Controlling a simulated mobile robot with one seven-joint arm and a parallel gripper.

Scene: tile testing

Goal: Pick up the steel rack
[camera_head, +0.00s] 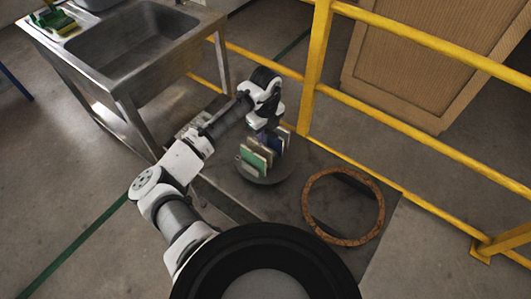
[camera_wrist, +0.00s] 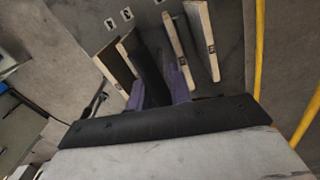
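Several upright tiles, green, tan and whitish, stand in a row in the head view, over a round grey base (camera_head: 264,181) on a dark tabletop. The steel rack is largely hidden by the tiles, and I cannot separate its frame clearly. My gripper (camera_head: 268,138) is above the row, pointing down among the tiles' upper edges. In the wrist view, its purple fingers (camera_wrist: 160,90) are apart. A dark upright piece shows between them; I cannot tell whether they touch it. Pale-edged tiles (camera_wrist: 177,45) stand on both sides.
A brown ring (camera_head: 375,217) lies on the tabletop (camera_head: 288,210) to the right. A steel sink (camera_head: 130,40) stands at upper left, with green items on its edge. A yellow railing (camera_head: 400,123) runs close behind the tabletop. A wooden cabinet (camera_head: 425,60) stands beyond it.

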